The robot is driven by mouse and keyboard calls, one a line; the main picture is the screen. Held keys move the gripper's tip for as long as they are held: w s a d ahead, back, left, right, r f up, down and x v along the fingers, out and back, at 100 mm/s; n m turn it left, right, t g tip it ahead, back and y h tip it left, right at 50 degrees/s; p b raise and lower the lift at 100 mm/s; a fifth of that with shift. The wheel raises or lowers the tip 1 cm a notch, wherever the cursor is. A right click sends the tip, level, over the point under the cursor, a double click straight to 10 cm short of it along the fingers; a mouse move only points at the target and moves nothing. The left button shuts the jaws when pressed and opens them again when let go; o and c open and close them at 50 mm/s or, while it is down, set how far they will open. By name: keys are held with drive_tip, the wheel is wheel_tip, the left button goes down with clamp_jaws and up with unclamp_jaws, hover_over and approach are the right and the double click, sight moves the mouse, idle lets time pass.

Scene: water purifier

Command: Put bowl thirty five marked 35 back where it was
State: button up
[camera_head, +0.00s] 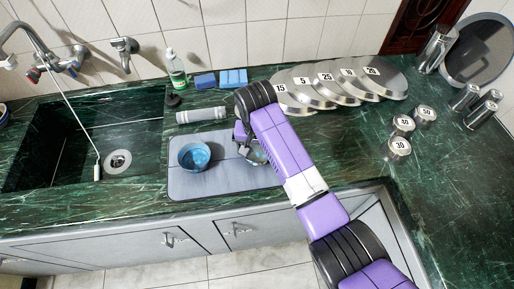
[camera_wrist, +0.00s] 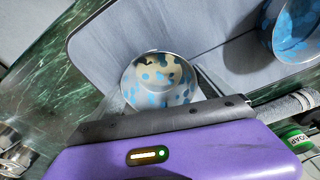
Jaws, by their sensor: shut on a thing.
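A small steel bowl with blue spots (camera_wrist: 158,80) is at my gripper, over the grey mat (camera_head: 225,188). In the head view the bowl (camera_head: 258,157) is partly hidden behind my arm. My gripper (camera_head: 243,140) is shut on the bowl's near side; in the wrist view my gripper's dark bar (camera_wrist: 165,119) covers that edge. No number 35 is readable on it. I cannot tell whether the bowl touches the mat. A second, blue-speckled bowl (camera_head: 193,156) stands upright on the mat to the left; it also shows in the wrist view (camera_wrist: 293,32).
The sink (camera_head: 118,161) is at left. A grey roll (camera_head: 201,115), blue sponges (camera_head: 233,78) and a soap bottle (camera_head: 176,69) line the back. Numbered metal lids (camera_head: 325,82) overlap behind my arm. Small tins marked 30 (camera_head: 398,148), 40 (camera_head: 404,124) and 50 (camera_head: 425,114) stand right.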

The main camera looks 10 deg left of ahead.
sight(256, 160)
drive_tip(key=o, duration=1.2)
drive_tip(key=shift+r, duration=0.1)
wheel_tip(256, 160, up, 12)
drive_tip(key=s, duration=0.1)
drive_tip(key=shift+s, duration=0.25)
